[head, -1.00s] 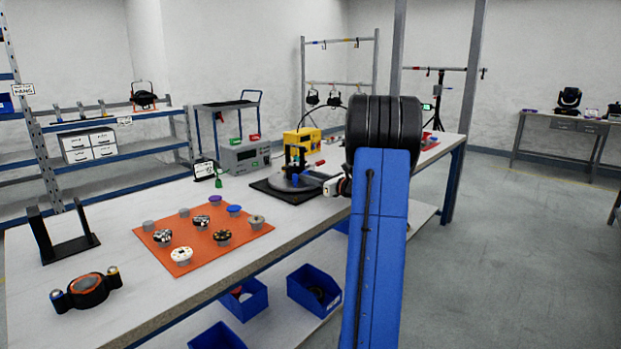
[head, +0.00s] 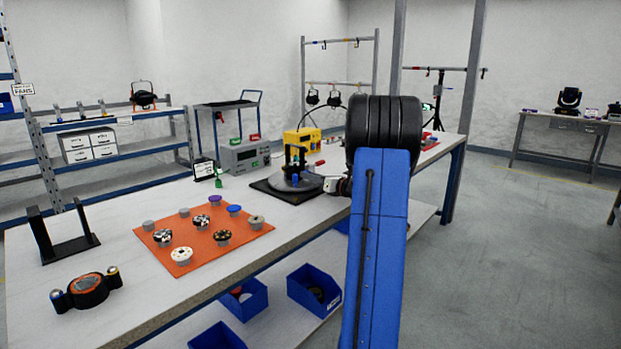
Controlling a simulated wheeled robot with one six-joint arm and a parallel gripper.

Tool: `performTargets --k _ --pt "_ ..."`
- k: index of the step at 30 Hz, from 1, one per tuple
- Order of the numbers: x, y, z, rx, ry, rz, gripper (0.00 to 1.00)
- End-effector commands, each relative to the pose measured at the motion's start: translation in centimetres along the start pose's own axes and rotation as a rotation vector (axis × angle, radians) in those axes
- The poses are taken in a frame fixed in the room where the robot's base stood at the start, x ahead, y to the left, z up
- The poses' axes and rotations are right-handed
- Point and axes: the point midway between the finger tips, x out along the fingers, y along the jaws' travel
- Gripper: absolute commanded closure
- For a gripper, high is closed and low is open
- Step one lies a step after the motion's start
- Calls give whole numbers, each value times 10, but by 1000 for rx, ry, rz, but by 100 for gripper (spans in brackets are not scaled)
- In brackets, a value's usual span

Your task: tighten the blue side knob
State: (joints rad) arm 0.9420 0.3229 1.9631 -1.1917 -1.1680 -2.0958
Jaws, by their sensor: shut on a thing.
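A small blue piece, which looks like the blue side knob (head: 295,180), shows low at the front of this fixture. My gripper (head: 328,185) is just right of the plate, near the table's front edge. It shows only as a small dark shape beside my arm, which hides most of the wrist. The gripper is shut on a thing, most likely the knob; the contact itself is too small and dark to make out.
An orange mat (head: 205,240) with several round pucks lies left of the plate. A grey instrument box (head: 245,156) and a yellow box (head: 302,139) stand behind. A black bracket (head: 62,238) and an orange-black part (head: 88,290) are at left. Blue bins (head: 315,288) sit below.

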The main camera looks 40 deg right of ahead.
Motion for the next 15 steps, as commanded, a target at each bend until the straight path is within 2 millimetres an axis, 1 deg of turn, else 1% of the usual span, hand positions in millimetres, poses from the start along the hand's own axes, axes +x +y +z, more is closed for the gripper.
performTargets --k 2,3,4,5,15 --pt "0 0 0 0 0 -1 99" --pt "0 0 0 -1 0 -1 67" --pt "0 0 0 -1 0 -1 60" --pt "0 0 0 -1 0 -1 57" --pt "-3 0 0 -1 0 -1 57"
